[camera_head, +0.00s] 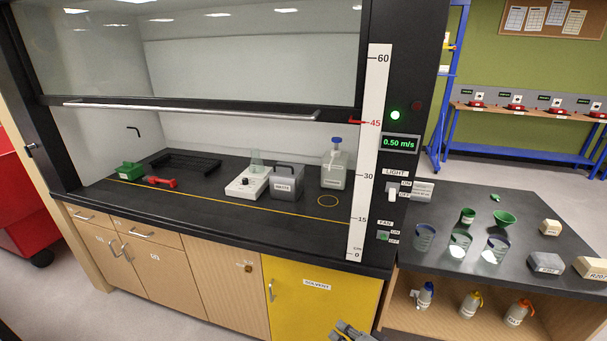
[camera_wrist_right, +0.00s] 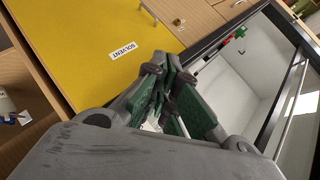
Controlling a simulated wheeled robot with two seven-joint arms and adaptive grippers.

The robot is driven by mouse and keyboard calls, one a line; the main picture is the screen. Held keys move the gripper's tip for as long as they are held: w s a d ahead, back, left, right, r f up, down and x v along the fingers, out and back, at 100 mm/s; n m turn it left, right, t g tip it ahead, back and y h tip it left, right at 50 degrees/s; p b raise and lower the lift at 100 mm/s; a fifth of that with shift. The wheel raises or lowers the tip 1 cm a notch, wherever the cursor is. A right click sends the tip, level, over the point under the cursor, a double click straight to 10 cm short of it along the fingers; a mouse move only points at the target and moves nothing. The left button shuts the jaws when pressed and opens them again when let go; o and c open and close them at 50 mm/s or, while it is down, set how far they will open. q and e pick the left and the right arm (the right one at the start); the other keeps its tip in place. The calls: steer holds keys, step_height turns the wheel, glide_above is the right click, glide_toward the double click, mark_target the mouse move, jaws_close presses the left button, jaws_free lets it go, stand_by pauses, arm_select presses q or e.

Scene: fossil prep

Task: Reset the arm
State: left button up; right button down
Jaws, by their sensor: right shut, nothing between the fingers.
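My right gripper (camera_head: 350,331) shows at the bottom edge of the head view, in front of the yellow solvent cabinet door (camera_head: 318,300). Only its tip end is in that view. In the right wrist view the gripper (camera_wrist_right: 168,72) has its green-padded fingers together at the tips, with nothing between them. The solvent label (camera_wrist_right: 124,50) on the yellow door lies beyond the fingertips. The gripper appears apart from the door. My left gripper is in neither view.
A fume hood with a raised sash (camera_head: 190,108) stands over a black worktop (camera_head: 215,208) holding a waste container (camera_head: 287,183) and a bottle (camera_head: 335,168). At right, a dark side bench (camera_head: 455,205) carries beakers, funnels and rock blocks. Squeeze bottles stand on its lower shelf (camera_head: 450,318).

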steer(key=s+d+f+n+g+h, duration=0.3)
steer(key=s+d+n, duration=0.1)
steer(key=s+d, duration=0.25)
steer(key=s+d+f+n+g+h, duration=0.25)
steer(key=s+d+n+g, duration=0.2)
steer(key=d, duration=0.25)
step_height(320, 180, down, 33)
steer(key=s, duration=0.3)
steer(key=s+d+f+g, duration=0.1)
steer(key=s+f, duration=0.9)
steer(key=s, duration=0.1)
steer(key=s+d+f+h, duration=0.1)
steer(key=s+d+f, duration=0.1)
steer(key=s+f, duration=0.7)
steer(key=shift+s+d+f+g, duration=0.25)
steer(key=shift+s+f+g, duration=0.15)
steer(key=shift+s, duration=0.6)
steer(key=shift+s, duration=0.1)
